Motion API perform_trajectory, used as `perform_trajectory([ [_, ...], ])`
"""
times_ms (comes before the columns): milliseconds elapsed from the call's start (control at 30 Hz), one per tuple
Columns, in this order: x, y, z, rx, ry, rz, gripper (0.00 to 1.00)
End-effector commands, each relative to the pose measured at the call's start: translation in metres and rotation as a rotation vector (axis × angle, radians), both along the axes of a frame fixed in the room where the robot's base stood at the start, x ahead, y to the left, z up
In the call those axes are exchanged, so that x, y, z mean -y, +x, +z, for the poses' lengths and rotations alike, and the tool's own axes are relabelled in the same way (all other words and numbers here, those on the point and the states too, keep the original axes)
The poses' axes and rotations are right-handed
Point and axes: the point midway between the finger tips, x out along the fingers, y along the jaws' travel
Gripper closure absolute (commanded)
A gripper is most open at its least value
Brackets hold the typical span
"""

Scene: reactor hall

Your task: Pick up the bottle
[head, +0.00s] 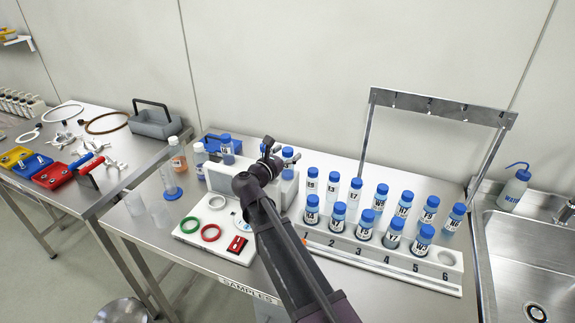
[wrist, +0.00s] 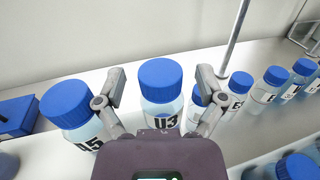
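A bottle labelled U3 (wrist: 160,112) with a blue ribbed cap stands upright in the middle of the wrist view. My gripper (wrist: 162,84) is open, with one finger on each side of this bottle and a visible gap to its cap. A second blue-capped bottle (wrist: 72,112), its label partly hidden, stands just left of the left finger. Another blue-capped bottle (wrist: 200,98) is partly hidden behind the right finger. In the head view my gripper (head: 270,148) is over the white equipment on the middle table, and my arm hides part of the area below it.
A numbered white rack (head: 385,268) with several labelled blue-capped bottles stands right of my arm. A metal frame (head: 440,105) rises behind it. A tray with green and red rings (head: 210,233) lies left of my arm. The sink (head: 535,255) is at far right.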

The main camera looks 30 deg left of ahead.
Motion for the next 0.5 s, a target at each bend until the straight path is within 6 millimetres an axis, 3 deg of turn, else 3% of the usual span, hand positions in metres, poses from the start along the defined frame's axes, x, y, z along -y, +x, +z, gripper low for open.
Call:
perform_trajectory([
  [33, 0.0, -0.0001, 0.0, 0.0, 0.0, 0.0, 0.26],
  [200, 0.0, -0.0001, 0.0, 0.0, 0.0, 0.0, 0.77],
  [300, 0.0, -0.0001, 0.0, 0.0, 0.0, 0.0, 1.0],
  [500, 0.0, -0.0001, 0.0, 0.0, 0.0, 0.0, 1.0],
])
